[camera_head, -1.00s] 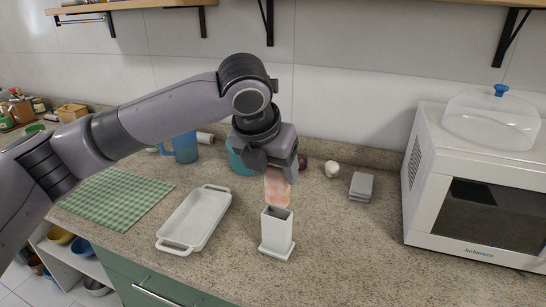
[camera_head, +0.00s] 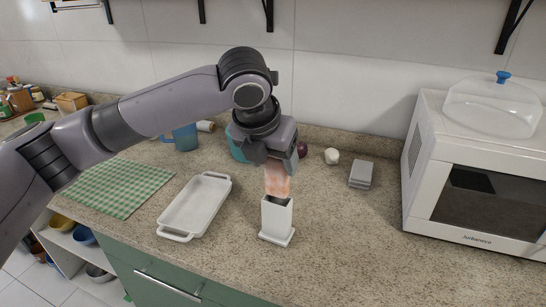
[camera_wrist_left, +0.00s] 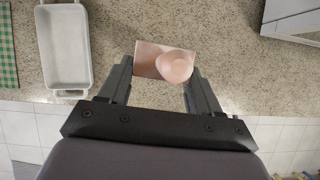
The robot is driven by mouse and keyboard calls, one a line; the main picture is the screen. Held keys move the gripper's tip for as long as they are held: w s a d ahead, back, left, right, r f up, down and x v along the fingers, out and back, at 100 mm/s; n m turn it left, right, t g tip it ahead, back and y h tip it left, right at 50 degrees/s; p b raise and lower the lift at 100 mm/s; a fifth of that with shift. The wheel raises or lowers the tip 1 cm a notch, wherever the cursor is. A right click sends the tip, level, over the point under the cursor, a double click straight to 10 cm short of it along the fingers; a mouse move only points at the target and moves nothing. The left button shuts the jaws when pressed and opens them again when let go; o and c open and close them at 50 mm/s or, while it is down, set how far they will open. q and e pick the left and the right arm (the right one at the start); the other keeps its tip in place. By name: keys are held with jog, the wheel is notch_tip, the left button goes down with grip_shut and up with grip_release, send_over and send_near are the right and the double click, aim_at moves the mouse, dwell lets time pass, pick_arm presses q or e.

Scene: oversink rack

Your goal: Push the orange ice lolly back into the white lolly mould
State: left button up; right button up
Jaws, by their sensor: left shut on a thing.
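The orange ice lolly (camera_head: 277,180) hangs below my left gripper (camera_head: 276,160), which is shut on its top end. The white lolly mould (camera_head: 277,218) stands upright on the counter with its dark opening facing up. In the head view the lolly's lower end is at the back of the mould's opening; I cannot tell whether it is inside or just behind. In the left wrist view the lolly (camera_wrist_left: 164,62) sits between the fingers, with a round pale-pink end toward the camera; the mould is hidden there. My right gripper is not in view.
A white tray (camera_head: 163,231) lies left of the mould, beside a green checked cloth (camera_head: 110,190). A blue mug (camera_head: 185,137) and teal bowl (camera_head: 237,152) stand behind. Grey blocks (camera_head: 361,174) and a white microwave (camera_head: 425,165) are to the right. Counter between mould and microwave is clear.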

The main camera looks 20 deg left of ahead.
aim_at(273, 205)
pick_arm(q)
jog(key=shift+p, duration=0.4)
jog(key=shift+f+b, duration=1.05)
jog(key=shift+f, duration=4.35)
jog(key=o, duration=1.2)
jog(key=shift+c, duration=0.2)
jog(key=v, duration=0.7)
